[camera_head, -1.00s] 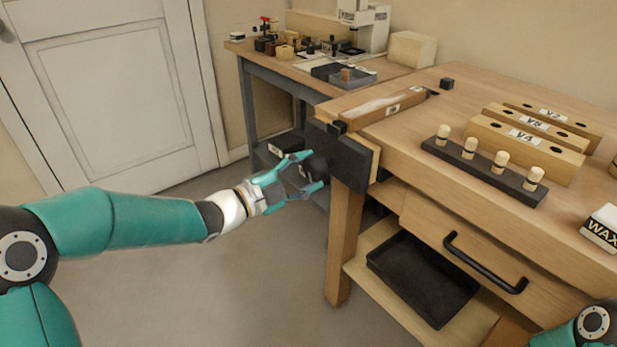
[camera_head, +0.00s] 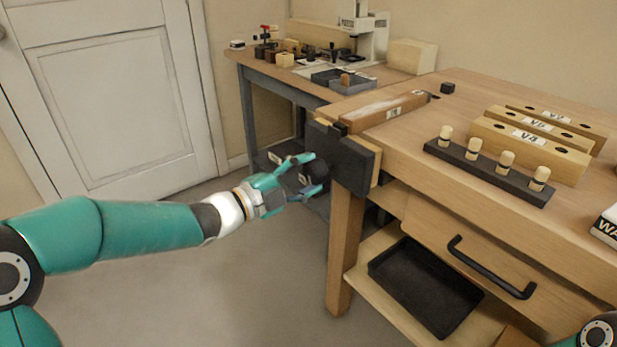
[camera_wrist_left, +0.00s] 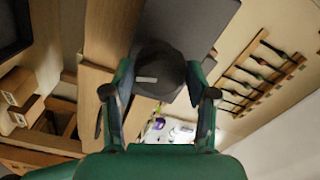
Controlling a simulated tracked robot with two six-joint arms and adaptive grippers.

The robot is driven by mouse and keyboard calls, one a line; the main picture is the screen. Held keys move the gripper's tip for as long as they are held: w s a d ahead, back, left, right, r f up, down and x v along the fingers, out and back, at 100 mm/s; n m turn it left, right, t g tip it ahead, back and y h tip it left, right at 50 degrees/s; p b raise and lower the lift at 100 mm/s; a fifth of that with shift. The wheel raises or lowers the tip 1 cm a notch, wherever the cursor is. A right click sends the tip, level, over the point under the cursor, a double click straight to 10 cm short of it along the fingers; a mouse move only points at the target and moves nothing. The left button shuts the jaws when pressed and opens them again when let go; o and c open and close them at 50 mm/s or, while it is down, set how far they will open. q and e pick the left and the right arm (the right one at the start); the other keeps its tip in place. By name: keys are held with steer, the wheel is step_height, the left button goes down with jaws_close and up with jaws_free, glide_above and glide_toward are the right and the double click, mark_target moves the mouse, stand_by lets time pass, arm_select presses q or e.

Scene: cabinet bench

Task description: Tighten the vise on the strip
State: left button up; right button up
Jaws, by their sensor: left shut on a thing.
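The vise (camera_head: 345,160) is on the left end of the wooden bench, with a dark, squarish front jaw. Its round dark knob (camera_wrist_left: 160,68) faces my left gripper (camera_head: 316,172). The gripper's fingers are on either side of the knob and shut on it. The left wrist view shows this closely, with the dark jaw plate (camera_wrist_left: 190,25) behind the knob. My right gripper is out of view.
The bench top holds a dark rack (camera_head: 488,172) with pale pegs and several labelled wooden blocks (camera_head: 530,148). A drawer with a black handle (camera_head: 490,268) and a black tray (camera_head: 425,290) are below. A grey side table (camera_head: 290,82) stands behind. Floor left of the bench is clear.

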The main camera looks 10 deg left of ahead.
arm_select(q)
steer(key=shift+d+f+m+b, duration=0.1)
steer(key=shift+f+m+b, duration=0.1)
steer(key=shift+m+b, duration=0.7)
steer(key=shift+d+f+m+b, duration=0.1)
steer(key=shift+f+m+b, duration=0.1)
steer(key=shift+m+b, duration=0.65)
steer(key=shift+r+b, duration=0.1)
steer(key=shift+b, duration=0.2)
steer(key=shift+m+b, duration=0.55)
steer(key=shift+b, duration=0.1)
steer(key=shift+m+b, duration=1.2)
steer(key=shift+b, duration=0.05)
steer(key=shift+m, duration=0.4)
